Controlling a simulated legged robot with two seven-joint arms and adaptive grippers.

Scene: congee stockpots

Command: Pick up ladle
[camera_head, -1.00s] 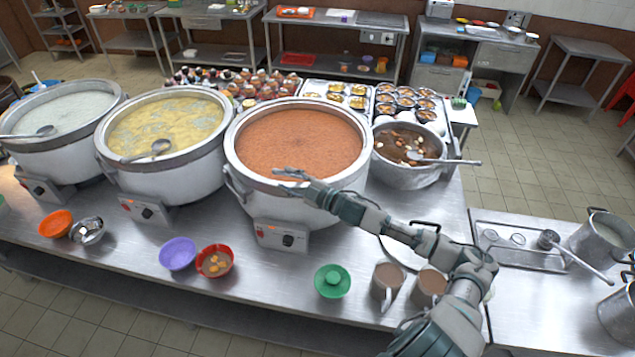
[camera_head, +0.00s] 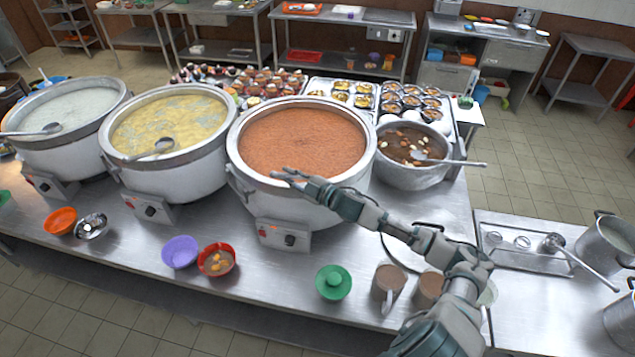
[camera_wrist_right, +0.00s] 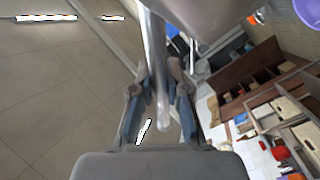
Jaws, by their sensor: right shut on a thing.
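My right gripper (camera_head: 286,175) is at the front rim of the pot of orange-brown congee (camera_head: 300,140). In the right wrist view its fingers (camera_wrist_right: 158,80) are closed around a shiny metal rod (camera_wrist_right: 161,105), which looks like a ladle handle. The rod's rounded end shows between the fingers; its bowl is hidden. Other ladles rest in the white congee pot (camera_head: 50,129), in the yellow congee pot (camera_head: 163,146) and in the steel pot of brown food (camera_head: 450,162). My left gripper is not in view.
Trays of small bowls (camera_head: 405,103) are behind the pots. A side table with steel pots (camera_head: 606,240) is at right.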

